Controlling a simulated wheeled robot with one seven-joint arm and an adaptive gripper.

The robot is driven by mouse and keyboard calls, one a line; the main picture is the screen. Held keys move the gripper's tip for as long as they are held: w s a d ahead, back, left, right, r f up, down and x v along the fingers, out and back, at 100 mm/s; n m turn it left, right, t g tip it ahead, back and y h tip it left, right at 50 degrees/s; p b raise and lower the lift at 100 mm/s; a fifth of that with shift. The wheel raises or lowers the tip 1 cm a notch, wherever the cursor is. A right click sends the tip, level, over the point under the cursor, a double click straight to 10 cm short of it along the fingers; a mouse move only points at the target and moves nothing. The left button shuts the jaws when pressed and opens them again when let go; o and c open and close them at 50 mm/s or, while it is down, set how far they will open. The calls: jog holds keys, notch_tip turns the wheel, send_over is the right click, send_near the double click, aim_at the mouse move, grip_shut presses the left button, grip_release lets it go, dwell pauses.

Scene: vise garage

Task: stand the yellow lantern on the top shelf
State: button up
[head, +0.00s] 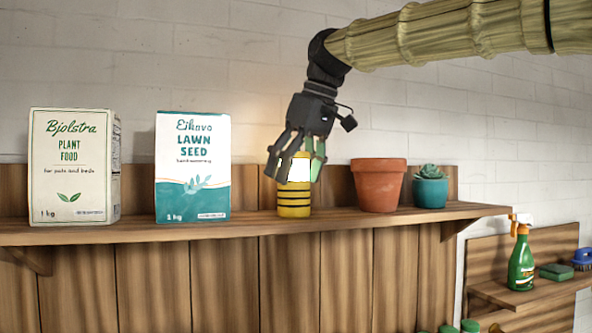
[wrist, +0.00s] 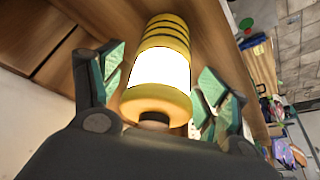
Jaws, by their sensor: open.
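The yellow lantern (head: 294,199) stands upright on the top shelf (head: 137,230), between the lawn seed box and the terracotta pot. It has dark bands at its base and a bright white glowing middle. My gripper (head: 294,168) is over the lantern from above, with its fingers around the upper part. In the wrist view the lantern (wrist: 160,75) lies between my open fingers (wrist: 158,92), with visible gaps on both sides. The lantern's top is partly hidden by my gripper in the head view.
A plant food box (head: 72,170) and a lawn seed box (head: 192,170) stand to the left. A terracotta pot (head: 378,186) and a teal succulent pot (head: 430,188) stand to the right. A lower shelf (head: 515,297) at right holds a green spray bottle (head: 521,260).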

jog(key=b+v, duration=0.2)
jog(key=v, duration=1)
jog(key=shift+b, duration=0.35)
jog(key=shift+r, duration=0.1)
